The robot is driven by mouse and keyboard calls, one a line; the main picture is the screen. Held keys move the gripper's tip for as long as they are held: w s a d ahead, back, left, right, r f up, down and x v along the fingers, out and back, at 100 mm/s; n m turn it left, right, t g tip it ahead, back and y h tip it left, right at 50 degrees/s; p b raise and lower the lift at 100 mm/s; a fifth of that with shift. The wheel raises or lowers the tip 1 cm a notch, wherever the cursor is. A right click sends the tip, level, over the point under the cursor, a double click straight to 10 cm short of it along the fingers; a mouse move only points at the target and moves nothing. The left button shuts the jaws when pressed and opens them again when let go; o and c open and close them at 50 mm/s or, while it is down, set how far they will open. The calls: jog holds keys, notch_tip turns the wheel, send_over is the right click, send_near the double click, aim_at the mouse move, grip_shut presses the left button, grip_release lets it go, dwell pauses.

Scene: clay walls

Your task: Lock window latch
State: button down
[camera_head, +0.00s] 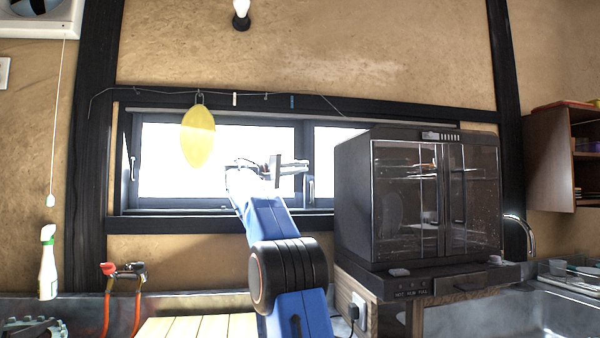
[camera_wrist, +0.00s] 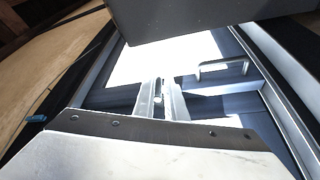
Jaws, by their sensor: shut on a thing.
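The window (camera_head: 218,205) has a dark frame and bright panes. My gripper (camera_head: 306,167) is raised in front of its middle upright in the head view. In the wrist view, my gripper's fingers (camera_wrist: 160,105) are close together around a small metal piece, the window latch (camera_wrist: 158,92), seen against the dark frame. The fingers and glare hide most of the latch. A separate pale handle (camera_wrist: 224,66) is apart from the fingers in the wrist view. In the head view, one handle (camera_head: 311,188) shows just below my gripper, and another (camera_head: 132,168) is at the window's left side.
A black glass-door cabinet (camera_head: 408,200) stands close to the right of my arm. A yellow oval (camera_head: 198,136) hangs before the left pane from a wire. A spray bottle (camera_head: 48,262) and red-handled taps (camera_head: 122,270) are at lower left. Space before the left pane is mostly free.

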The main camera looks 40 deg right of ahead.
jog(key=shift+r+n+t+y, duration=0.4)
jog(key=shift+r+n, duration=0.35)
jog(key=shift+n, duration=0.65)
jog(key=shift+w, duration=0.1)
jog(key=c, duration=1.9)
grip_release()
jog(key=w+a+f, duration=0.1)
jog(key=w+a, duration=0.1)
jog(key=a, duration=1.5)
jog(key=shift+w, duration=0.4)
